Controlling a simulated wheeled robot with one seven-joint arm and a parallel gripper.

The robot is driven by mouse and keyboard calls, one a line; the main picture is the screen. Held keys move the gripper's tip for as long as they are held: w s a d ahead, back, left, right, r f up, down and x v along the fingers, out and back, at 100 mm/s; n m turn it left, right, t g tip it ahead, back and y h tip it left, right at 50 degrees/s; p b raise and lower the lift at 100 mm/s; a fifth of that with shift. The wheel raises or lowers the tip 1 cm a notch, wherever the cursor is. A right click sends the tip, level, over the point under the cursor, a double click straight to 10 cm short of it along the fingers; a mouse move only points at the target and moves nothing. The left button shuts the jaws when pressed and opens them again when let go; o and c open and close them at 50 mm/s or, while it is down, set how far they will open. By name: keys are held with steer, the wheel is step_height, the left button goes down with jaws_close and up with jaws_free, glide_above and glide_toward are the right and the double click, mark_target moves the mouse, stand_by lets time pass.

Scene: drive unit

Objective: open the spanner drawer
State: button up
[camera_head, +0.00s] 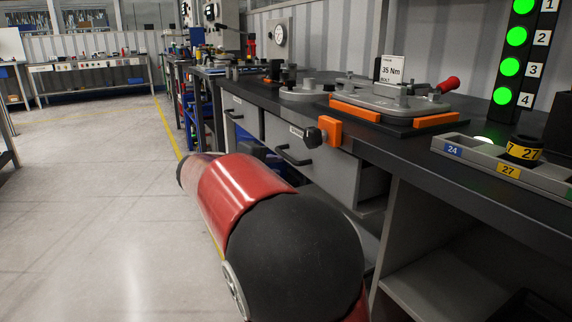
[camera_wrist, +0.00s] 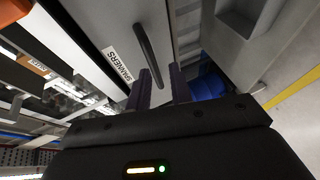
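In the wrist view, a grey drawer front (camera_wrist: 100,24) carries a white label (camera_wrist: 117,64) reading SPANNERS and a dark bar handle (camera_wrist: 145,45). My gripper (camera_wrist: 160,73) is open, with its two dark fingers apart. The handle's lower end shows between the fingertips; I cannot tell whether they touch it. In the head view, one grey drawer front with a dark handle (camera_head: 293,157) is under the bench, and another drawer with a handle (camera_head: 234,115) is farther left. Their labels are too small to read. My red and black arm hides my gripper there.
The dark bench top (camera_head: 405,140) holds a grey part with orange blocks (camera_head: 354,113), a 35 Nm sign (camera_head: 391,69) and a grey tray (camera_head: 470,158) at right. An orange block with a black knob (camera_head: 330,131) sits at the bench edge. The floor (camera_head: 100,210) at left is clear.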

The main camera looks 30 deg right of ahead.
mark_target(285, 153)
steer(key=shift+t+h, duration=0.3)
steer(key=shift+h, duration=0.1)
steer(key=w+d, duration=0.3)
steer(key=d, duration=0.1)
steer(key=w+d, duration=0.2)
steer(key=shift+w+d+f, duration=0.1)
steer(key=shift+w+f, duration=0.15)
steer(key=shift+w, duration=0.05)
jaws_close()
